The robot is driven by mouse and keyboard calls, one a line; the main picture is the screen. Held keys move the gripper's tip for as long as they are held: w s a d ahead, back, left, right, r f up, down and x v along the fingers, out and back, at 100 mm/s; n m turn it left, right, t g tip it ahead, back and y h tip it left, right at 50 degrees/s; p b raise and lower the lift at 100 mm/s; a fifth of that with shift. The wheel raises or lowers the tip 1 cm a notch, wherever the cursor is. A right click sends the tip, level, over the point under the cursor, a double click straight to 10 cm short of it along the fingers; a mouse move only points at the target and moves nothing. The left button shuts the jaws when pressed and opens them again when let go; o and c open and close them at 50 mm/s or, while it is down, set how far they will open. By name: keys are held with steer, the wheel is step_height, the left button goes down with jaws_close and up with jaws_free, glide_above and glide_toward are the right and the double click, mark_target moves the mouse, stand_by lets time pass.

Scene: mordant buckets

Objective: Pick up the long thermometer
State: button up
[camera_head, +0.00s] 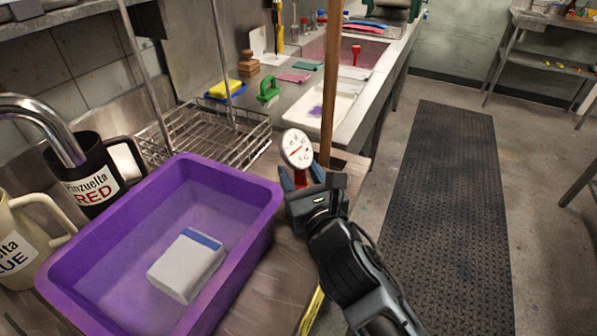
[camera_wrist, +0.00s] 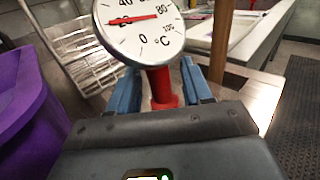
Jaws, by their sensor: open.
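The long thermometer (camera_head: 297,149) has a round white dial with a red pointer and a red neck below it. It stands upright at the counter's edge, right of the purple tub. In the wrist view the dial (camera_wrist: 140,28) fills the top middle, marked in °C. My gripper (camera_head: 302,178) is open, its two blue fingers on either side of the red neck, just below the dial. In the wrist view my gripper (camera_wrist: 160,90) shows a gap between each finger and the neck. The thermometer's lower part is hidden behind my gripper.
A purple tub (camera_head: 253,190) holding a white-and-blue block (camera_head: 187,265) stands close on the left. A wooden pole (camera_head: 331,75) rises just behind the thermometer. A wire rack (camera_head: 205,133) and a white tray (camera_head: 337,104) lie beyond.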

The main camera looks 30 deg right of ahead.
steer(key=shift+c, duration=0.2)
jaws_close()
stand_by(0.3)
steer(key=shift+r, duration=0.1)
